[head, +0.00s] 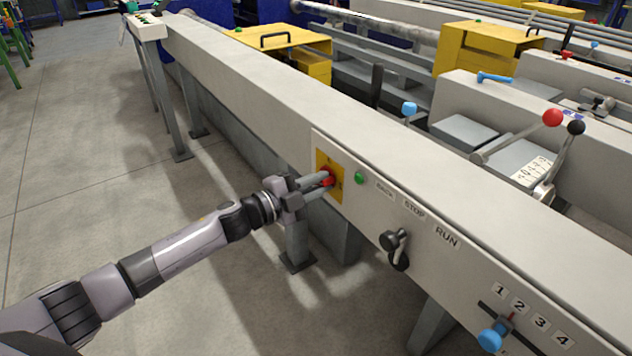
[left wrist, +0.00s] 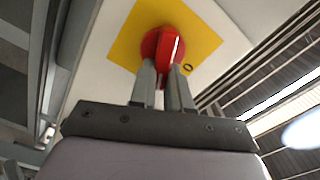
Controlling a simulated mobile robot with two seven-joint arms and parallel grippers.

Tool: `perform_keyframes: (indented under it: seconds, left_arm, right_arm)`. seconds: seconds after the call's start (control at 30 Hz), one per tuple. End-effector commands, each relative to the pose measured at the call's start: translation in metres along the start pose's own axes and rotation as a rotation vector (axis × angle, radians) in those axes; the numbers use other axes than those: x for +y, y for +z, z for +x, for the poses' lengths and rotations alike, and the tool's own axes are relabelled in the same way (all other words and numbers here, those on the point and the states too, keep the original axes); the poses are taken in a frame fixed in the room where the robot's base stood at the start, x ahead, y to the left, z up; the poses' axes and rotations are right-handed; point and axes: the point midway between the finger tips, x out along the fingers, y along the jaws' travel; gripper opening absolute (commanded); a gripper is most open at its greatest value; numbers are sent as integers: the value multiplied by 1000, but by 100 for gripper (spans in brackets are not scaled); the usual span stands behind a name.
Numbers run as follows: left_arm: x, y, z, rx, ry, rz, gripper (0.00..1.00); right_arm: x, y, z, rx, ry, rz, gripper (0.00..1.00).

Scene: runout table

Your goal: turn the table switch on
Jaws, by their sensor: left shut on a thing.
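The table switch is a red rotary knob (head: 328,180) on a yellow plate (head: 322,161), on the front face of the long grey runout table (head: 250,95). My left gripper (head: 322,182) reaches it from the left and is shut on the knob. In the left wrist view the red knob (left wrist: 163,47) sits between the fingertips (left wrist: 162,72), on the yellow plate (left wrist: 200,32). A dark "O" mark shows on the plate to the right of the knob. The knob's white line runs nearly upright in that view, slightly tilted. My right gripper is not in view.
Right of the switch are a green button (head: 359,178), a black lever (head: 395,243) below BACK, STOP and RUN labels, and a blue-knobbed slider (head: 490,340) by numbers. Red and black ball levers (head: 552,118) stand behind the table. The floor at left is clear.

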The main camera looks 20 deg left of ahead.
Motion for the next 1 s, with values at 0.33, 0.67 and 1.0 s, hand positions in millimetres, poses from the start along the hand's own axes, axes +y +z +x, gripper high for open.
perform_keyframes:
  seconds: [0.33,0.67,1.0]
  left_arm:
    - [3,0,2,0,-6,284,0]
    - [5,0,2,1,-6,432,0]
    - [5,0,2,1,-7,470,0]
  right_arm:
    - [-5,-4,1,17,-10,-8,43]
    - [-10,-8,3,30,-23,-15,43]
    - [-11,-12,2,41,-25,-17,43]
